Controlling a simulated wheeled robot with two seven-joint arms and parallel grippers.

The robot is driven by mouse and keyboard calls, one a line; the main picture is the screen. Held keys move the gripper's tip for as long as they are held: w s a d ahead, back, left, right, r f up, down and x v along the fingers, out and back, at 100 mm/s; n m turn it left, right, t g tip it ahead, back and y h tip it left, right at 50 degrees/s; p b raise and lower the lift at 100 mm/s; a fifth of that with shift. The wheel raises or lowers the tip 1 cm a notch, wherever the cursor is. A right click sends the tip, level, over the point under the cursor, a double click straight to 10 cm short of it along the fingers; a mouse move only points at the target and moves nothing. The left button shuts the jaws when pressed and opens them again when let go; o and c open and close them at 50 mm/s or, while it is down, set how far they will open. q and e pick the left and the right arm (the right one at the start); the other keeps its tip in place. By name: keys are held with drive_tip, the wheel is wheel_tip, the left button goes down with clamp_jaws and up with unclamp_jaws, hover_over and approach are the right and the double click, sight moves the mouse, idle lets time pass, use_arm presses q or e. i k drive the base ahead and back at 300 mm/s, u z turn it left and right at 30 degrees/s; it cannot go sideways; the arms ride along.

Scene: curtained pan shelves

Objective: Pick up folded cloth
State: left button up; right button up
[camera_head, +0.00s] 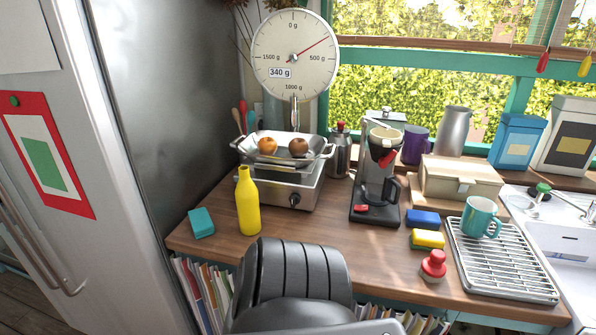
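A small teal block-like piece (201,222), which looks like the folded cloth, lies on the left end of the wooden counter, close to the fridge side. It is left of a yellow bottle (247,202) and apart from it. Neither of my grippers shows in the head view. A black ribbed part of my own body rises at the bottom middle, in front of the counter edge.
A kitchen scale (294,57) with a pan of round fruits stands behind the bottle. A coffee maker (376,190), blue sponge (423,218), yellow sponge (427,239), red-topped brush (433,266), and drying rack (500,262) with teal mug (481,215) fill the right. The counter's front middle is fairly clear.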

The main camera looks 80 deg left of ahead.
sight(201, 222)
drive_tip(key=i, duration=0.8)
drive_tip(key=u, duration=2.95)
drive_tip(key=i, duration=0.5)
drive_tip(key=z, duration=0.1)
